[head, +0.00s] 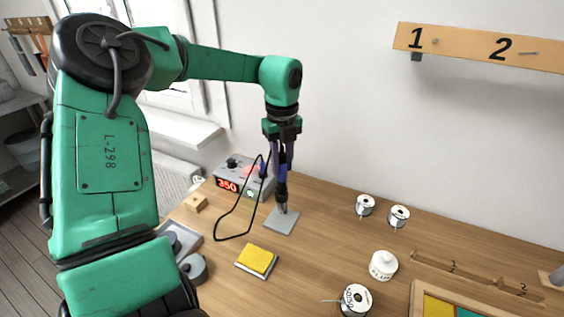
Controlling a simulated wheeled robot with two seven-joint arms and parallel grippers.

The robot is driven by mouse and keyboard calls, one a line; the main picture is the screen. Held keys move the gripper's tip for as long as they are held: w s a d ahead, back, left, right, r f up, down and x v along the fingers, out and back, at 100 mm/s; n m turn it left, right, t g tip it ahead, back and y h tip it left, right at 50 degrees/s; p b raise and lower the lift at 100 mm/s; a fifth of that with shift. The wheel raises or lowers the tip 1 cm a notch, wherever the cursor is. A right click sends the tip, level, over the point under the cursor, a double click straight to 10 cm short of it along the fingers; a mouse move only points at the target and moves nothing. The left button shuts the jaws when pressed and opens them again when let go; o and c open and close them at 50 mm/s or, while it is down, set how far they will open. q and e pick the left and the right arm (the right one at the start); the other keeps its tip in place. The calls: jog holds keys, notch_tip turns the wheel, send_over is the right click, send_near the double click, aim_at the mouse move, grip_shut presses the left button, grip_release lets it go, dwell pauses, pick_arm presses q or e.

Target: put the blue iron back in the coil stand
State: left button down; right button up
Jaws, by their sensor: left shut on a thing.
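My left gripper (282,150) points down over the back of the wooden table, shut on the blue iron (288,156). Only parts of the iron's blue handle show between and below the fingers. The coil stand (281,221) is a grey plate with a dark upright part, directly beneath the gripper. The iron's lower end lines up with that dark part; I cannot tell whether it is inside the coil or just above it. My right gripper is not in view.
A grey station (232,184) showing 350 stands left of the stand, with a looping black cable (217,238). A yellow sponge (257,259) lies in front. Solder spools (399,216) and a white jar (383,265) stand to the right. The table between is clear.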

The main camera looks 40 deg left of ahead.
pick_arm(q)
jog(key=shift+f+b, duration=0.75)
jog(key=shift+f, duration=0.2)
jog(key=c, duration=0.5)
grip_release()
jog(key=shift+c, duration=0.2)
jog(key=shift+o, duration=0.2)
jog(key=o, duration=0.4)
jog(key=shift+o, duration=0.2)
jog(key=shift+r, duration=0.15)
notch_tip(320, 180, up, 7)
jog(key=p, duration=0.5)
